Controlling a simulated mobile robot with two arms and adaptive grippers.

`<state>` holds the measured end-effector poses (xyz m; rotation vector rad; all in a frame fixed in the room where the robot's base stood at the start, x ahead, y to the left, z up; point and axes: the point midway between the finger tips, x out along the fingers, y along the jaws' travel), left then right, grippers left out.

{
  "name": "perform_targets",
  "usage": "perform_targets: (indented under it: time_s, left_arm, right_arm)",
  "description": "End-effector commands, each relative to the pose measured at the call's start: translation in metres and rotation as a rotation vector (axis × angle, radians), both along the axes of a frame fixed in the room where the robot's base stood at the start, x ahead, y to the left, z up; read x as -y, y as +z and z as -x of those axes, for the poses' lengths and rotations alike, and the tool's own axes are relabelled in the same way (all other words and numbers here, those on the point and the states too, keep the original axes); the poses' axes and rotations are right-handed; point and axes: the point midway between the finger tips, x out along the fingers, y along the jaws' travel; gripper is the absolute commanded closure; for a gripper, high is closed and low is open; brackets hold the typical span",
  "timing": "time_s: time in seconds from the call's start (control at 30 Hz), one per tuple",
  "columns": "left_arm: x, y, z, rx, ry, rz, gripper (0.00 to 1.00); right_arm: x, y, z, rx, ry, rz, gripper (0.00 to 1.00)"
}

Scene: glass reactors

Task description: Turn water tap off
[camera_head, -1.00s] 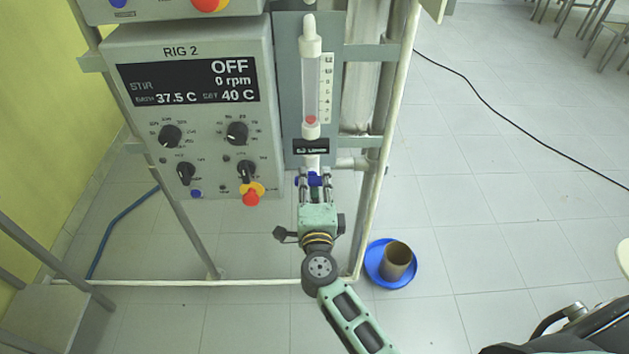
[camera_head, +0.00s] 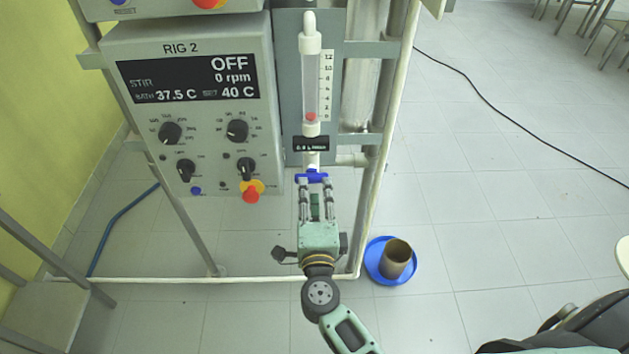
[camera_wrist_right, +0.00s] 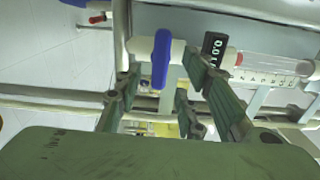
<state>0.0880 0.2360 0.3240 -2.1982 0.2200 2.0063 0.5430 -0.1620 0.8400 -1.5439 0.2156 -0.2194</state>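The water tap has a blue handle (camera_head: 312,177) on a white pipe below the flow meter tube (camera_head: 311,90). The handle lies crosswise to the pipe; in the right wrist view the blue handle (camera_wrist_right: 161,58) also crosses it. A red float rests at the bottom of the tube. The small display (camera_wrist_right: 214,48) under it appears to read 0.0. My left gripper is not in view.
The RIG 2 control box (camera_head: 190,120) with knobs and a red button stands left of the tap. Frame posts and a lower rail (camera_head: 150,282) surround it. The floor at right is mostly clear.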

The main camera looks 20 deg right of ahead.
Motion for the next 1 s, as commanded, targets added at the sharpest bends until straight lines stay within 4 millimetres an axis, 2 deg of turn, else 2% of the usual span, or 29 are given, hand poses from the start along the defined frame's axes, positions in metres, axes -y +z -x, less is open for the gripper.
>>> perform_targets:
  time_s: [0.1,0.33,0.5,1.0]
  left_arm:
    - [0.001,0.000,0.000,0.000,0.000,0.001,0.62]
    - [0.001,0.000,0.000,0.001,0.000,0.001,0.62]
    - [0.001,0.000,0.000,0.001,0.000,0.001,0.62]
    - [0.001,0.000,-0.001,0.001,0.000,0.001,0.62]
  right_arm:
    - [-0.007,-0.001,0.026,-0.002,0.000,-0.001,0.64]
    - [-0.016,0.000,0.056,0.000,-0.001,0.000,0.64]
    - [-0.018,0.001,0.063,0.002,0.000,0.000,0.64]
    - [-0.019,-0.001,0.062,-0.001,0.003,0.006,0.64]
